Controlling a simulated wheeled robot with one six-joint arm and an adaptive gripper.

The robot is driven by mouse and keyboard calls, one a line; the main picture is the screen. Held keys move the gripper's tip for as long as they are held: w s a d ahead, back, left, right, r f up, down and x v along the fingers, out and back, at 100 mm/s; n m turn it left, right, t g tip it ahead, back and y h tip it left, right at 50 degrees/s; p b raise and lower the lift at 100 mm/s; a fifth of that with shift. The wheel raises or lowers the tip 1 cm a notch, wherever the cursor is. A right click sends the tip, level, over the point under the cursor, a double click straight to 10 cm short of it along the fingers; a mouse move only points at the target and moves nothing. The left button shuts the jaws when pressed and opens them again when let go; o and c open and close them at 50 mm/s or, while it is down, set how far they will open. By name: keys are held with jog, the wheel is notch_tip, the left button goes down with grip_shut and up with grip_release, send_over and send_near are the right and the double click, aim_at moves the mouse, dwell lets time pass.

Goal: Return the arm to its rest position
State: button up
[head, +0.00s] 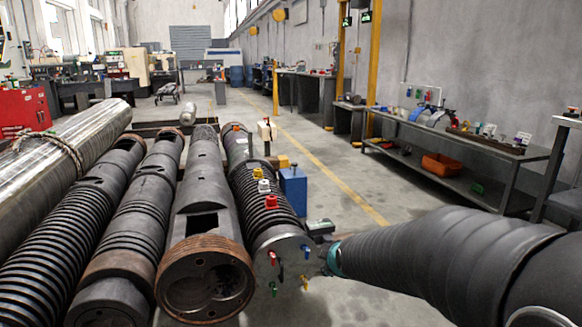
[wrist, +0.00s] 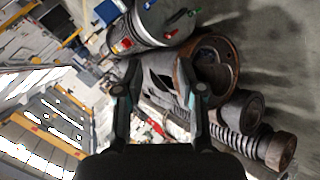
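My arm reaches in from the right in the head view, in a dark ribbed sleeve ending at a teal ring beside the plated barrel's end. My gripper (wrist: 160,89) shows in the wrist view with its two fingers wide apart and nothing visible between them. In the head view, the gripper's fingers cannot be made out.
Red, white and yellow pieces sit on top of the plated barrel. A blue box (head: 293,190) stands right of it. More dark ribbed pipes (head: 125,235) and a shiny pipe (head: 70,145) lie left. A workbench (head: 450,150) lines the right wall. Open floor (head: 335,180) lies between.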

jog(key=s+d+r+m+g+p, duration=0.1)
jog(key=s+m, duration=0.5)
jog(key=s, duration=0.9)
jog(key=s+d+r+m+g+h, duration=0.1)
jog(key=s+d+r+m+g, duration=0.2)
jog(key=s+m, duration=0.4)
jog(key=s+d+r, duration=0.1)
jog(key=s+d, duration=0.1)
jog(key=s, duration=0.6)
jog(key=shift+s+r+m+p, duration=0.2)
jog(key=shift+r+m+p, duration=0.1)
jog(key=shift+p, duration=0.1)
jog(key=shift+o, duration=0.2)
jog(key=shift+a, duration=0.15)
